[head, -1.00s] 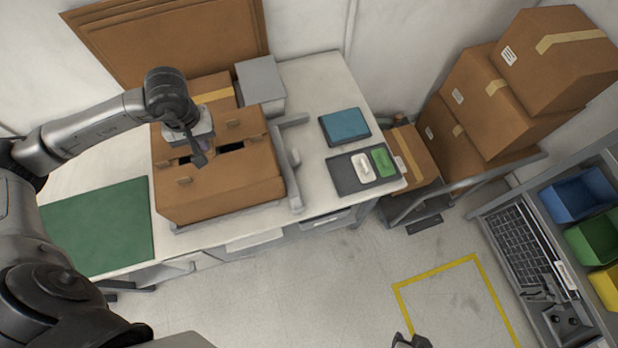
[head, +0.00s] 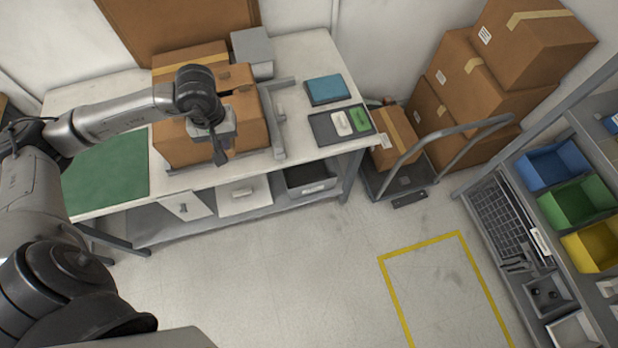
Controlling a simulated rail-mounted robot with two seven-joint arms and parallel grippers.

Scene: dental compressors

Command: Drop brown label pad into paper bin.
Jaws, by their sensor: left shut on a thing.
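My left gripper (head: 221,152) points down in front of the open cardboard box on the table, near the table's front edge. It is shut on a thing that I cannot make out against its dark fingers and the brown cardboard. I cannot pick out the brown label pad for sure. Under the table stand a grey open bin (head: 312,190) with a pale label and two white-fronted units (head: 187,207) to its left. I cannot tell which of these, if any, is the paper bin. My right gripper is not in view.
The cardboard box (head: 178,150) fills the table's middle. A green mat (head: 105,178) lies left, a blue pad (head: 325,89) and a grey tray (head: 322,131) right. A trolley (head: 430,165) and stacked boxes stand beyond. Coloured bins (head: 577,201) line the right shelf. The floor in front is clear.

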